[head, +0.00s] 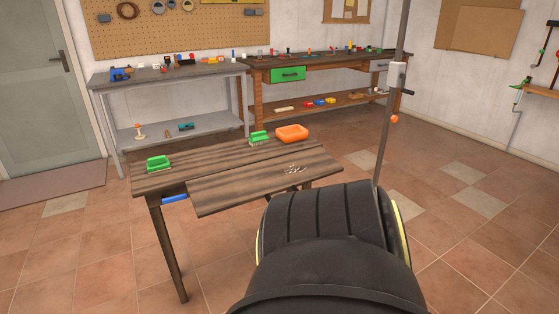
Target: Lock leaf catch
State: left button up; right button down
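A brown wooden table (185,182) stands in front of me. A plank-like leaf (265,185) lies along its front right side, roughly level with the top; a slight tilt or step is hard to judge. A blue part (174,198) shows under the table's front edge, left of the leaf; I cannot tell whether it is the catch or how it is set. A large black link of my own arm covers the lower right and hides the floor there. Neither of my grippers is in view.
Two green brush-like items (158,164) (259,138), an orange tray (292,133) and small metallic pieces (294,169) lie on the table. A thin upright pole (386,140) with an orange knob (394,119) stands right. Workbenches (170,75) line the back wall. Tiled floor is clear left front.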

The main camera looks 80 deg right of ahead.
aim_at(219, 192)
jog(key=k, duration=0.15)
jog(key=z, duration=1.2)
